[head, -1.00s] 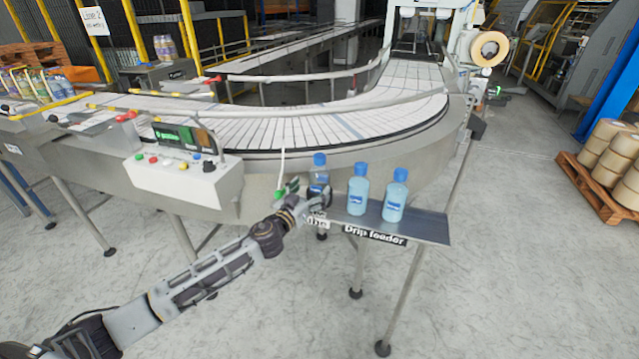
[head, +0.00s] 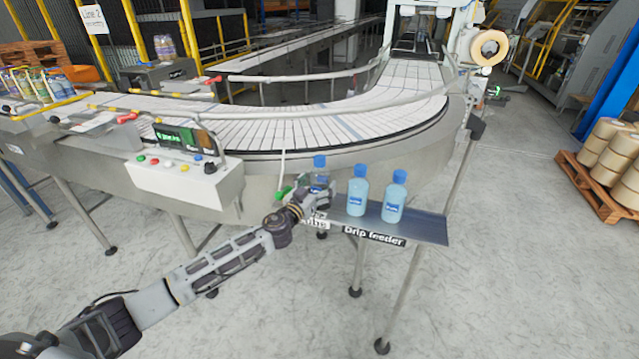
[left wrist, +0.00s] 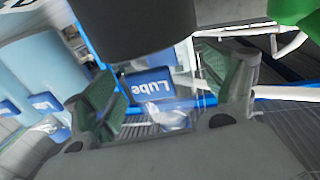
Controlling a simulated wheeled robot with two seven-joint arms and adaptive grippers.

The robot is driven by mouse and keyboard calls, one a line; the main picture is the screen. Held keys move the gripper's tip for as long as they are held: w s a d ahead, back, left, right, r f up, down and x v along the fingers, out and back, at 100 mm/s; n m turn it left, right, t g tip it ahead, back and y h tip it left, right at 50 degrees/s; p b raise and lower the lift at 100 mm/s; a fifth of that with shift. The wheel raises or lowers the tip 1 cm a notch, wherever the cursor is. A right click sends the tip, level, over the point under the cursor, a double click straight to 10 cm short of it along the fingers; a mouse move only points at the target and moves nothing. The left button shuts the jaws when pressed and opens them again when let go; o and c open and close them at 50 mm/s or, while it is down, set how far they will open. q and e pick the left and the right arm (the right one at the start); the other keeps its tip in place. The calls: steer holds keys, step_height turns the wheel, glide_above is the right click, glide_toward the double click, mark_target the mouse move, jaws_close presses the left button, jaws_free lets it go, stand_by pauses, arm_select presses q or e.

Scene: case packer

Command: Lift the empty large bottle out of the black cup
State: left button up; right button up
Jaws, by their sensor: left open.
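The clear large bottle with a blue cap (head: 320,161) stands upright at the left end of the drip feeder shelf. In the left wrist view its blue label (left wrist: 150,84) shows upside down between the fingers. A dark cylinder, apparently the black cup (left wrist: 135,28), covers the bottle's base there. In the head view my gripper hides the cup. My left gripper (head: 314,194) is open beside the bottle. In the left wrist view its fingers (left wrist: 172,98) stand apart on either side of the bottle; whether they touch it I cannot tell. My right gripper is not in view.
Two filled light-blue bottles stand on the shelf (head: 428,226) just right: a middle one (head: 357,195) and a right one (head: 393,200). The curved conveyor (head: 300,132) runs behind. A control box (head: 190,180) and a green part (head: 284,193) lie left of my gripper.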

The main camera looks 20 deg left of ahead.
mark_target(319, 158)
arm_select(q)
steer(key=shift+w+d, duration=0.15)
steer(key=shift+w, duration=0.55)
steer(key=shift+c, duration=0.2)
steer(key=c, duration=1.1)
steer(key=shift+r, duration=0.15)
steer(key=shift+r+p, duration=0.3)
steer(key=shift+r, duration=4.55)
